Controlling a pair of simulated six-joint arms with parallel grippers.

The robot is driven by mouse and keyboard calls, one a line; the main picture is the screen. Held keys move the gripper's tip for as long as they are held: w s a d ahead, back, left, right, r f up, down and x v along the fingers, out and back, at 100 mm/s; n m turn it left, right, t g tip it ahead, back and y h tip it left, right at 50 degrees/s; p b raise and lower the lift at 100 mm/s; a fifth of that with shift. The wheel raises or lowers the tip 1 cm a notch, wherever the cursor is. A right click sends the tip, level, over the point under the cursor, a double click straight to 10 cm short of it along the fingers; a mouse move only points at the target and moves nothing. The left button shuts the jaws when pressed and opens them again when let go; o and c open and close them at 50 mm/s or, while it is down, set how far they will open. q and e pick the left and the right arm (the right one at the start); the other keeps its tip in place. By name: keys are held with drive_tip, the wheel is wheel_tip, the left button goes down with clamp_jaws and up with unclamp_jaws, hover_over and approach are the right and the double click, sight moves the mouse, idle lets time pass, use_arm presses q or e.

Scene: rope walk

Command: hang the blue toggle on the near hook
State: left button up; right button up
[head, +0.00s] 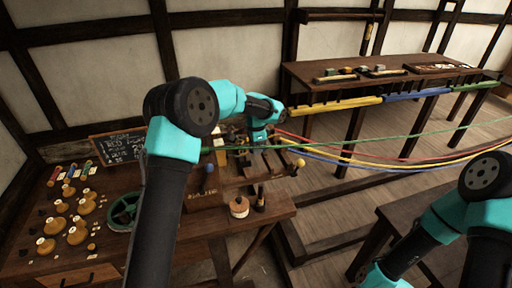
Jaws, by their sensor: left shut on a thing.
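My left gripper (262,138) is over the wooden winding stand on the near bench, beside the place where the ropes come together. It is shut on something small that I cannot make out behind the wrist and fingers. A blue knob (208,168) stands on the stand left of the gripper; I cannot tell whether it is the blue toggle. A yellow knob (300,162) sits at the stand's right side. The hooks are too small or hidden to tell apart. My right arm is at the lower right, and its fingertips are outside the picture.
Green, red, blue and yellow ropes (400,163) stretch rightward from the stand. The bench (225,222) holds several wooden spools (78,235), a green wheel (124,211), a chalkboard (119,146) and a twine reel (239,207). A long table (340,68) stands behind. Open floor lies between.

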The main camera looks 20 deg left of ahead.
use_arm(q)
drive_tip(key=shift+f, duration=0.1)
idle(0.3)
drive_tip(key=o, duration=0.9)
drive_tip(key=shift+r, duration=4)
